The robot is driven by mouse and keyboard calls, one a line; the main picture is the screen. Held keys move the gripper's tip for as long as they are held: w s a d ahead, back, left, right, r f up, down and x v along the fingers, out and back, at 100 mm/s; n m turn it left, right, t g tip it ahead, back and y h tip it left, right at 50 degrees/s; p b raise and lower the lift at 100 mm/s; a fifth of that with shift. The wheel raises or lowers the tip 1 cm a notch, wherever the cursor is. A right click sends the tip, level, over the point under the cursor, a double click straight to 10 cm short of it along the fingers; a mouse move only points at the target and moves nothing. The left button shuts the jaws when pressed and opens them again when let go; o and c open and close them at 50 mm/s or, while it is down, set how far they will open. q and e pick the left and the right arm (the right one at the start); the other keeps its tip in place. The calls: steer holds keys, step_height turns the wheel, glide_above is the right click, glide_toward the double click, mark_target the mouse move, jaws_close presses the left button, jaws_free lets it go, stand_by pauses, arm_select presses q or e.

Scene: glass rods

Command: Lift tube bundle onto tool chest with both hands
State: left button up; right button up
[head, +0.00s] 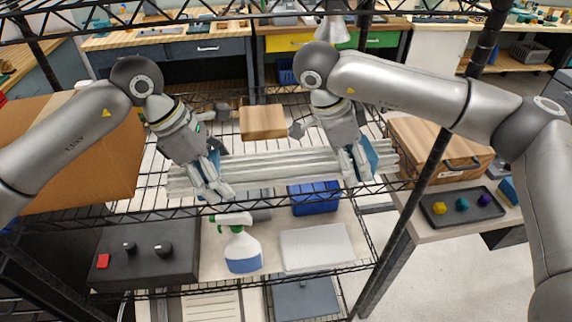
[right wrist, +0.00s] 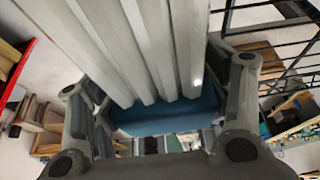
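The tube bundle (head: 280,166), several long pale grey tubes side by side, lies crosswise over the upper wire shelf. Whether it touches the wires is unclear. My left gripper (head: 214,180) is at its left part and my right gripper (head: 354,168) at its right part, each beside a blue piece. In the right wrist view the tubes (right wrist: 150,45) run down to a blue piece (right wrist: 170,112) between the fingers of my right gripper (right wrist: 160,108), which look closed on it. The left fingers also look closed at the bundle. A wooden chest with latches (head: 425,140) stands at the right.
A wooden block (head: 263,122) and a cardboard box (head: 75,150) are on the upper shelf. A black shelf post (head: 430,165) stands between bundle and chest. A tray (head: 462,207) with coloured pieces lies before the chest. A spray bottle (head: 241,250) and blue bin (head: 314,197) are lower.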

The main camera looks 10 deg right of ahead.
arm_select(q)
steer(key=c, duration=1.3)
arm_select(e)
jaws_close()
steer(key=shift+r, duration=0.1)
arm_select(q)
steer(key=shift+r, duration=0.2)
arm_select(e)
steer(key=shift+w+r, duration=0.1)
steer(key=shift+r, duration=0.1)
